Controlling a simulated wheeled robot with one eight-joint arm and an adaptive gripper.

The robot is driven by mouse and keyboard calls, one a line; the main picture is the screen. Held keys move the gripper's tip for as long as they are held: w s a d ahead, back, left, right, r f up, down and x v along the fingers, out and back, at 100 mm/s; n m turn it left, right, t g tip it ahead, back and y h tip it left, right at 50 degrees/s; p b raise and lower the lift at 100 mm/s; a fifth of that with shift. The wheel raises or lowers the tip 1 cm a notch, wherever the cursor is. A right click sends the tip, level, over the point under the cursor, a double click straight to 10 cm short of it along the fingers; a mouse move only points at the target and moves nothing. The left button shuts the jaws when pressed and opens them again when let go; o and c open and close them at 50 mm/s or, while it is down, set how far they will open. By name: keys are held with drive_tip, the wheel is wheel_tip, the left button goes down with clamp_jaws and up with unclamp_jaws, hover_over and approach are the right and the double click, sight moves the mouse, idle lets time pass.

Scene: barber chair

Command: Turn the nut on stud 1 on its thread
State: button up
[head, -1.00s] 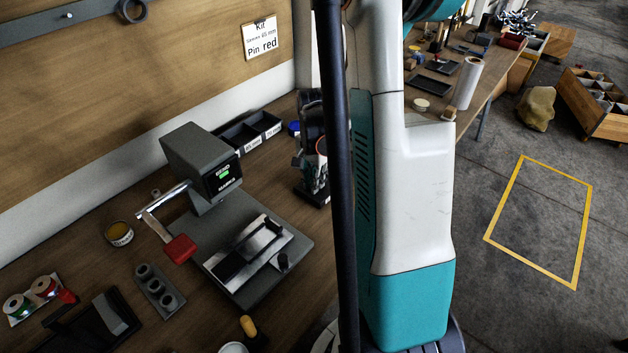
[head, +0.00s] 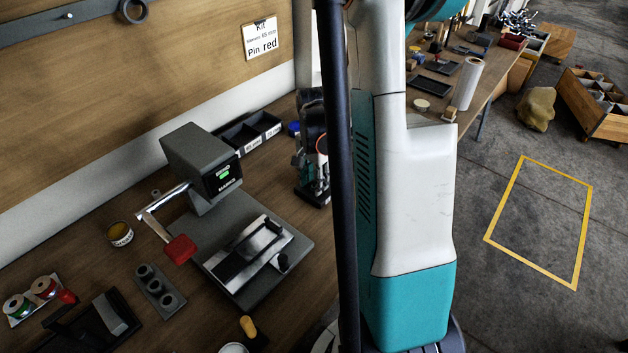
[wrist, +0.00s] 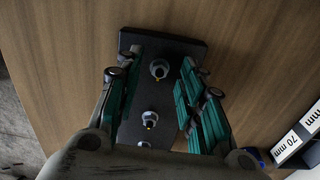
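A dark plate (wrist: 184,50) lies on the wooden bench in the wrist view. It carries two visible studs with silvery nuts and yellowish tips: one nut (wrist: 159,70) towards the far end, another nut (wrist: 150,118) nearer the palm. I cannot tell which is stud 1. My gripper (wrist: 160,68) is open, its teal-padded fingers on either side of the plate's middle. The far nut lies between the fingertips in the picture, with gaps on both sides; I cannot tell the height. In the head view my gripper (head: 312,150) is partly hidden by a dark post.
Labelled black bins (head: 250,133) stand left of my gripper; labelled bins (wrist: 298,140) also show at the wrist view's lower right. A grey press (head: 205,165) with a red-handled lever stands further left. Bare bench surrounds the plate's far end.

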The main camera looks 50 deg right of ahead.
wheel_tip(320, 180, up, 12)
drive_tip(key=shift+f, duration=0.15)
idle(0.3)
idle(0.4)
